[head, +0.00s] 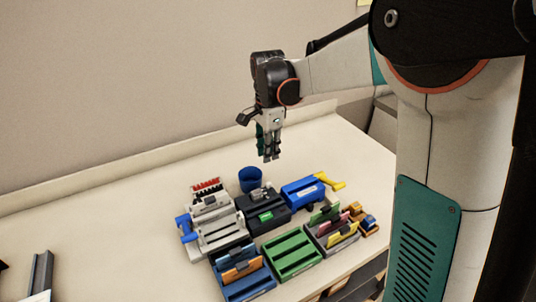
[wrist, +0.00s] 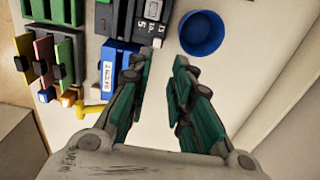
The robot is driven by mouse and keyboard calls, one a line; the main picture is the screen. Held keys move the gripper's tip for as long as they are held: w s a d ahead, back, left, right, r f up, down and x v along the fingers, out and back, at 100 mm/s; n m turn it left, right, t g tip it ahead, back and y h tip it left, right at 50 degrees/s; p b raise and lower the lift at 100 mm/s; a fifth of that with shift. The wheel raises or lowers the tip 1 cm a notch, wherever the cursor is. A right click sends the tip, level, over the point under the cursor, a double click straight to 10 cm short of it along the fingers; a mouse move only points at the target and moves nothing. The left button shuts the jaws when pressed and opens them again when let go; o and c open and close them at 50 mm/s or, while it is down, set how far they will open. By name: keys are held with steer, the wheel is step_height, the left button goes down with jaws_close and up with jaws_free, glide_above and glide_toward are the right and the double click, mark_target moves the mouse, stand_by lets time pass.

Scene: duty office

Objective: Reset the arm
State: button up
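My arm reaches in from the right in the head view.
A white desk (head: 110,225) carries a white-grey device (head: 215,222), a dark device (head: 264,216), a blue device with yellow handle (head: 303,192), a green rack (head: 292,254), a blue rack (head: 249,284) and a grey rack with coloured cards (head: 333,240). The desk's left side is mostly clear.

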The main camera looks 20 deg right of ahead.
stand_by(0.3)
steer(key=s+r+n+t+b, duration=0.1)
steer(key=s+r+n+t, duration=0.2)
steer(key=s+n+t, duration=0.4)
steer(key=s+n, duration=0.8)
steer(key=s, duration=0.9)
steer(key=shift+s+d+n+b, duration=0.25)
steer(key=shift+s+n+b, duration=0.1)
steer(key=shift+n+b, duration=0.05)
